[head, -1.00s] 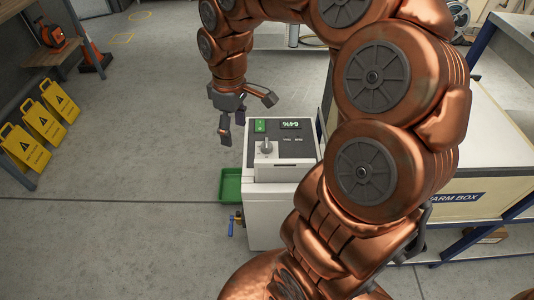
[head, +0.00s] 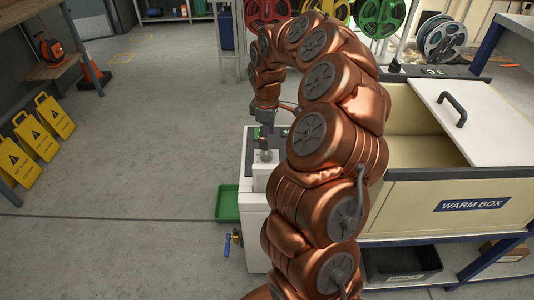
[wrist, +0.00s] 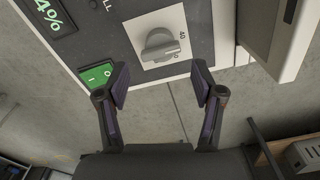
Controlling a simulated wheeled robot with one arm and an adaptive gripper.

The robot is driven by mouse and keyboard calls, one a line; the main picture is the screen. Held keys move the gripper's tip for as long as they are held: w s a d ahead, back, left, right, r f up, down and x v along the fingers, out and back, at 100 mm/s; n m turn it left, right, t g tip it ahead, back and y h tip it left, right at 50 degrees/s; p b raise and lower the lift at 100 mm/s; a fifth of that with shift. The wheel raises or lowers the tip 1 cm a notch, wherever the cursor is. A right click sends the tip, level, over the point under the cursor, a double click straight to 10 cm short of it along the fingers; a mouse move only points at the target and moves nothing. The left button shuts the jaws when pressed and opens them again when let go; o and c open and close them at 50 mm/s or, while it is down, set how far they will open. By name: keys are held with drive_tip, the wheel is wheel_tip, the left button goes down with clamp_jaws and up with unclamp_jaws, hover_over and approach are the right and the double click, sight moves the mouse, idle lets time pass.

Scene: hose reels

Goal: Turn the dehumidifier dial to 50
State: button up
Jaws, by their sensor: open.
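The white dehumidifier (head: 253,225) stands left of centre in the head view, partly behind my arm. Its dial (wrist: 160,44) is a grey knob on a white plate in the wrist view, with small markings; a "40" seems to show at its right. I cannot tell its exact setting. The dial also shows just below my gripper in the head view (head: 265,156). My gripper (wrist: 160,82) is open and empty, its two fingers spread, with the dial beyond the tips and between their lines. No contact shows. The display (wrist: 46,14) is cut off at "4%".
A green I/O switch (wrist: 97,75) sits beside the left finger. A green tray (head: 228,203) lies left of the dehumidifier. The cream warm box (head: 440,212) stands to the right. Yellow signs (head: 45,128) stand far left; the floor between is clear.

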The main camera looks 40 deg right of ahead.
sight(267, 153)
wheel_tip(267, 153, down, 7)
drive_tip(key=shift+r+b, duration=0.15)
drive_tip(key=shift+b, duration=0.3)
drive_tip(key=c, duration=0.9)
drive_tip(key=shift+m, duration=0.3)
drive_tip(key=m, duration=0.5)
drive_tip(key=shift+s, duration=0.1)
drive_tip(key=m, duration=0.6)
drive_tip(key=shift+a, duration=0.1)
